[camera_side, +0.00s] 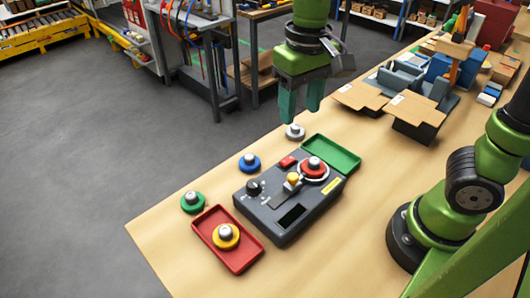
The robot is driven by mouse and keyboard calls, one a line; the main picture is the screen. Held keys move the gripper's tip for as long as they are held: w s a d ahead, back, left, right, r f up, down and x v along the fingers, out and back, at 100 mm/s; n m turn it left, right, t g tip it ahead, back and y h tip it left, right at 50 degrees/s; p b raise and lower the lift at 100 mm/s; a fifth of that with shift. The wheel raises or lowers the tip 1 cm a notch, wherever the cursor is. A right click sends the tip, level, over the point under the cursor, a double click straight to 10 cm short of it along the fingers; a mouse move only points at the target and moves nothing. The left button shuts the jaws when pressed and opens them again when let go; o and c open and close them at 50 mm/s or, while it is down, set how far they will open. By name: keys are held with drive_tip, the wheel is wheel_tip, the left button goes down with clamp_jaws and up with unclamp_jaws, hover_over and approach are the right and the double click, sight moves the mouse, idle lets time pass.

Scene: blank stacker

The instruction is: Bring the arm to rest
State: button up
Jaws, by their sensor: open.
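My gripper (301,106) is open and empty. Its two green fingers point down in the air, above and behind the dark grey machine (307,212) on the table. The machine carries a yellow-knobbed lever (292,180), a black dial (254,187), a small red block (288,162) and a red piece with a silver knob (314,168) inside a light ring.
A red tray (242,260) holds a yellow piece (226,237). A green tray (345,157) looks empty. Green (192,202), blue (249,163) and white (295,132) knobbed pieces stand along the table edge. Cardboard boxes (360,96) stand at the back right. Front table is clear.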

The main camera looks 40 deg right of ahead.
drive_tip(key=s+d+m+t+y, duration=0.2)
drive_tip(key=s+d+t, duration=0.3)
drive_tip(key=d+t, duration=0.2)
drive_tip(key=shift+d, duration=0.8)
drive_tip(key=shift+s+f, duration=0.1)
idle(1.1)
